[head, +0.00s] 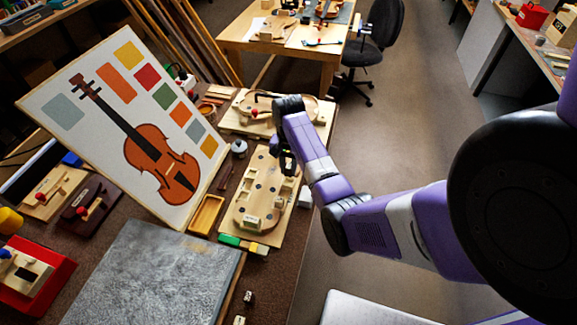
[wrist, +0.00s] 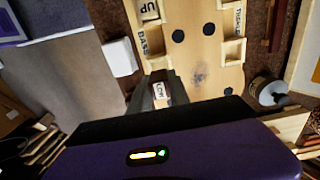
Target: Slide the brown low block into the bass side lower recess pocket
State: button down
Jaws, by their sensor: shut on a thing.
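The brown low block (wrist: 158,91), with a white "LOW" label, is between the fingers of my gripper (wrist: 160,92), which is shut on it. In the head view my gripper (head: 288,163) is at the far right part of the pale wooden violin board (head: 262,185), and the block cannot be made out there. In the wrist view the board (wrist: 200,50) has "BASS" lettering on its left side. The bass side lower recess pocket (wrist: 157,63) is just beyond the fingertips, partly hidden by them. I cannot tell whether the block touches it.
A block labelled "UP" (wrist: 150,9) sits in the bass side upper pocket.

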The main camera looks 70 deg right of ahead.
aim_at(289, 175)
jog(key=shift+f+b, duration=0.65)
jog(key=shift+f, duration=0.75)
jog(key=shift+p, duration=0.8)
dwell(0.6)
jog(key=shift+f+b, duration=0.55)
jog(key=shift+f, duration=0.3)
jog(key=shift+r, duration=0.2)
dwell(0.3)
jog(key=shift+r+p, duration=0.4)
jog(key=shift+p, duration=0.3)
jog(key=shift+p, duration=0.6)
dwell(1.2)
jog(key=shift+f+b, duration=0.4)
jog(key=shift+f, duration=0.15)
jog(key=shift+r, duration=0.2)
dwell(0.3)
